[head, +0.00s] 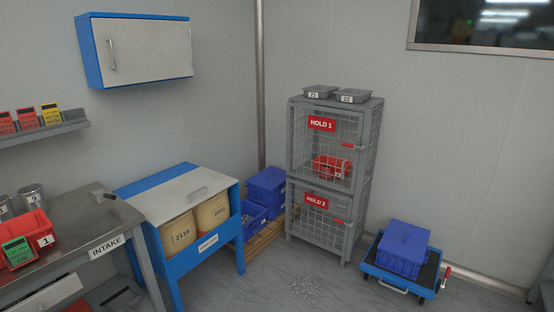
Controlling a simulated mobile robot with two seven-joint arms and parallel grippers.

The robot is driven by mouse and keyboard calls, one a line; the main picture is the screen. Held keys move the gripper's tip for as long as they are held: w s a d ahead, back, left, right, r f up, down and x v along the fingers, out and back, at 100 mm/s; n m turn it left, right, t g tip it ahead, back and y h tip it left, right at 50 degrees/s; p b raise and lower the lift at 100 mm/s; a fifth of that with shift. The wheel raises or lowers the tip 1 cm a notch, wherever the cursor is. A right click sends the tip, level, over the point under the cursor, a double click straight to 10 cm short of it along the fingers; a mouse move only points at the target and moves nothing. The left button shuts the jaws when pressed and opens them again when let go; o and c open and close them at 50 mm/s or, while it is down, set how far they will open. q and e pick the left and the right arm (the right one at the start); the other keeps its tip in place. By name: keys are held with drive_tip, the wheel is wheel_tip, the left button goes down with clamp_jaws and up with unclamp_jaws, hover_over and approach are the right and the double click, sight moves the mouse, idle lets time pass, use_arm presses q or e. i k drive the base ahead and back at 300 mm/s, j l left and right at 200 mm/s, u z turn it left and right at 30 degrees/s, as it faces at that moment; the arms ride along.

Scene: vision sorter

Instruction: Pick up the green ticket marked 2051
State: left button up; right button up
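A green ticket (17,251) with a dark top strip shows at the lower left. It leans at the front of a red bin (36,226) with a label "1", and its number is too small to read. The bin stands on the metal table (78,222) labelled "INTAKE". Neither of my grippers is in view.
Red and yellow tickets (51,116) stand on a wall shelf (70,124). Wire cages (367,140) hold a red bin (332,168). A blue crate (404,247) sits on a trolley (392,280).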

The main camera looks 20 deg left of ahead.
sight(16, 245)
drive_tip(key=i+u, duration=0.4)
drive_tip(key=i, duration=0.15)
drive_tip(key=i+l+u, duration=0.1)
drive_tip(key=i+u, duration=0.3)
drive_tip(key=i, duration=0.2)
drive_tip(key=i+u, duration=0.45)
drive_tip(key=i+l+u, duration=0.15)
drive_tip(key=i+u, duration=0.35)
drive_tip(key=u, duration=1.45)
